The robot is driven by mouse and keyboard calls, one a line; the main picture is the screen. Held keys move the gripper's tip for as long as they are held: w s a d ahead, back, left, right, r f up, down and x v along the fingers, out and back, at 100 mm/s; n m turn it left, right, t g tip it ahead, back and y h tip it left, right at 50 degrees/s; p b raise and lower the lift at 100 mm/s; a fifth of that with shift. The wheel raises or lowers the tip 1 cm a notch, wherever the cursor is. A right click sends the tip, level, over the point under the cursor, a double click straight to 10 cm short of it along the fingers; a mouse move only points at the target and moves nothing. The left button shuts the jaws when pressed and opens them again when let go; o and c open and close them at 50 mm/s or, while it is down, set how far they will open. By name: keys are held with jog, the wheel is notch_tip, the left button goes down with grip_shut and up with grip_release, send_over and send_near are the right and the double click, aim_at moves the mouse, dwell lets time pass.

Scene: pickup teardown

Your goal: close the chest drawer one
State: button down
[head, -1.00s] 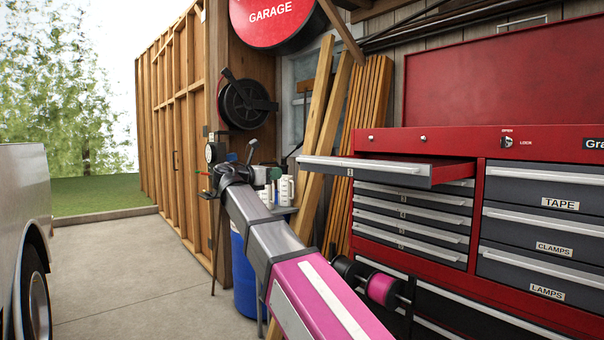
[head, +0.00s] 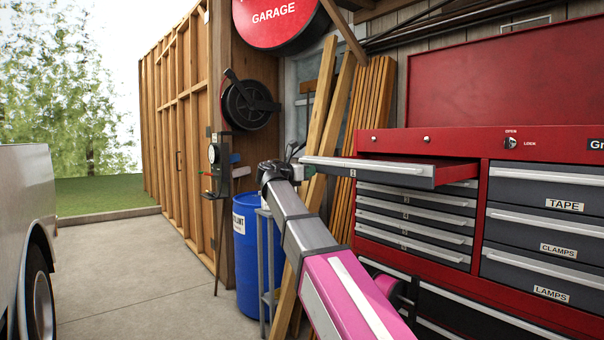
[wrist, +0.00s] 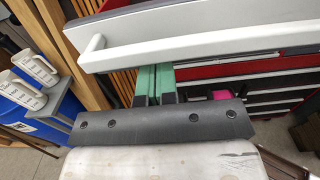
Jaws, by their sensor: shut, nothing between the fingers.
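The top left drawer (head: 410,176) of the red tool chest (head: 450,142) is pulled out, with a long pale handle along its front. The drawers below it are shut. My gripper (head: 293,150) is beside the drawer's left front end in the head view; its fingers are small and partly hidden there. In the wrist view, the green fingers of my gripper (wrist: 153,82) are together and empty. Their tips lie just below the pale drawer handle (wrist: 200,38) in the picture; I cannot tell whether they touch it.
A blue barrel (head: 246,240) and a grey stand (head: 268,285) are left of the chest; white bottles (wrist: 35,68) show in the wrist view. Leaning planks (head: 368,110) are behind the drawer. A vehicle (head: 25,220) is at far left. The concrete floor (head: 130,270) between is clear.

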jog(key=shift+w+d, duration=0.2)
jog(key=shift+d, duration=0.05)
jog(key=x, duration=2.7)
jog(key=shift+w+d, duration=0.2)
jog(key=shift+d, duration=0.1)
